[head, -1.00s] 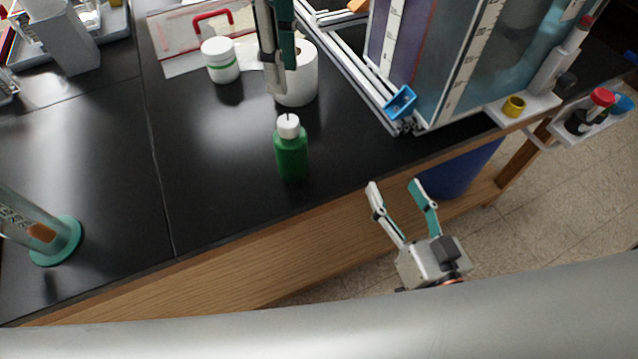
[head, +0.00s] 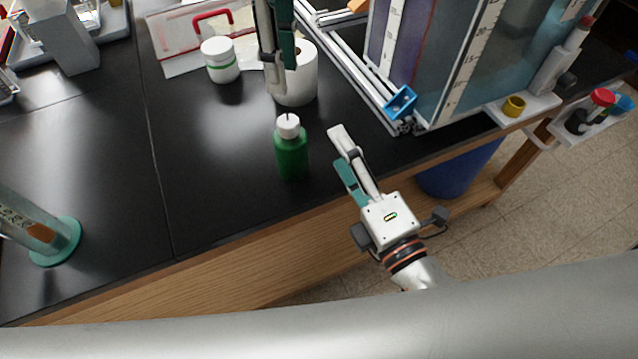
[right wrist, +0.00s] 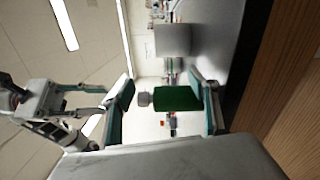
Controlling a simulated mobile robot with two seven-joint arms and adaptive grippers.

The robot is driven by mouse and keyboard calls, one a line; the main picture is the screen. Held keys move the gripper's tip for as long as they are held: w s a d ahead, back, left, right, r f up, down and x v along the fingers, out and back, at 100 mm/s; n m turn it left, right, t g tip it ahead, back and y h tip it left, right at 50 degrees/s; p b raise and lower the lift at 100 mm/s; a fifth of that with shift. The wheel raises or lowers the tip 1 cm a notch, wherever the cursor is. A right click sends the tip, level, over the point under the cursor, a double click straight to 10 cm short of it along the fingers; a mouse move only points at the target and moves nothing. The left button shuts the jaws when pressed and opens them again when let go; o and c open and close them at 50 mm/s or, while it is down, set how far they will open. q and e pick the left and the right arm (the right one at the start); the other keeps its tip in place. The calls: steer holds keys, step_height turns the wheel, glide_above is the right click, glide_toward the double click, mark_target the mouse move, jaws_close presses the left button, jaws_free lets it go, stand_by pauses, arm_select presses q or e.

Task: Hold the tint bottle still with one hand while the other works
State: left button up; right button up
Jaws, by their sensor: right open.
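The tint bottle (head: 291,152), green with a white cap, stands upright on the black bench near its front edge. My right gripper (head: 340,152) is open, just right of the bottle, with its fingers pointing toward it. In the right wrist view the bottle (right wrist: 178,98) appears sideways between the open fingers, farther off; I see no contact. My left gripper (head: 276,92) hangs down in front of the white roll, apart from the bottle. It shows at the left in the right wrist view (right wrist: 100,108), above the cap side. Its finger opening is unclear.
A white roll (head: 301,78) and a white jar with a green band (head: 221,62) stand behind the bottle. A tank (head: 455,60) in an extrusion frame (head: 350,65) is at the right. A teal-based cylinder (head: 60,243) is at left. Bench left of the bottle is clear.

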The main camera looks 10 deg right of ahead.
mark_target(301, 167)
steer(key=a+n, duration=0.1)
steer(key=n, duration=0.2)
steer(key=s+a+f+n+y, duration=0.1)
steer(key=n, duration=0.3)
steer(key=a+f+n+g+y, duration=0.1)
steer(key=n, duration=0.3)
steer(key=shift+s+a, duration=0.1)
steer(key=shift+s, duration=0.2)
steer(key=n, duration=0.2)
steer(key=a+f+n, duration=0.1)
steer(key=n, duration=0.1)
steer(key=s+f+n+y, duration=0.1)
steer(key=n, duration=0.2)
steer(key=shift+s+a+g, duration=0.1)
steer(key=shift+a+g, duration=0.05)
steer(key=shift+g, duration=0.15)
steer(key=shift+x, duration=3.85)
